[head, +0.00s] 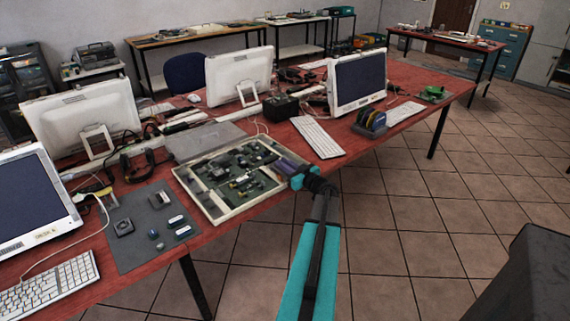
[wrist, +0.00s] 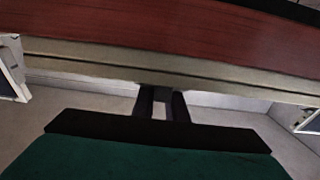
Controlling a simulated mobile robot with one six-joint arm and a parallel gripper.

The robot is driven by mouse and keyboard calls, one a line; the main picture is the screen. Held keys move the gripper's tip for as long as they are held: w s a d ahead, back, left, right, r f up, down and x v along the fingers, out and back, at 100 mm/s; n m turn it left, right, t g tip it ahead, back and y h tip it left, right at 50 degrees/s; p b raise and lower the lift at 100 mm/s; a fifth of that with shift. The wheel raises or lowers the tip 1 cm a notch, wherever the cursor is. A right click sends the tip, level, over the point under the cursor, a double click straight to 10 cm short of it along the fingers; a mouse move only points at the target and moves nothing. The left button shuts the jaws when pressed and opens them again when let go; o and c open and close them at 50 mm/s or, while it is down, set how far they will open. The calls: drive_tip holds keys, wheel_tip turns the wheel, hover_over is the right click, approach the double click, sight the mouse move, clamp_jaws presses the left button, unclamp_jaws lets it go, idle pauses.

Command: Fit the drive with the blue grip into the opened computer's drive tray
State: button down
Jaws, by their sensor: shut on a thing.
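The opened computer (head: 183,174) lies flat on the red table, its green boards showing inside a pale frame. My gripper (head: 286,163) is at the right-hand edge of this computer, low over its corner. In the wrist view my gripper (wrist: 163,96) is shut on a small dark piece between its two fingers. I take this piece to be the drive, but its blue grip cannot be made out. The drive tray cannot be told apart from the other parts inside the computer. In the wrist view a pale, long edge crosses beyond the fingers.
A grey mat (head: 130,253) with several small parts lies left of the computer. A grey panel (head: 206,139) lies behind it. A white keyboard (head: 317,137) and a monitor (head: 358,82) stand to the right.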

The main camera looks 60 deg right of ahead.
drive_tip(key=shift+a+f, duration=0.1)
drive_tip(key=shift+f, duration=0.55)
idle(0.4)
drive_tip(key=c, duration=1.7)
unclamp_jaws()
drive_tip(key=shift+r, duration=0.1)
drive_tip(key=shift+s+r, duration=0.1)
drive_tip(key=b+v, duration=0.1)
drive_tip(key=v, duration=1.2)
drive_tip(key=shift+s+a, duration=0.1)
drive_tip(key=shift+s, duration=0.2)
drive_tip(key=shift+r, duration=0.1)
drive_tip(key=shift+r+p, duration=2.95)
drive_tip(key=shift+p, duration=0.1)
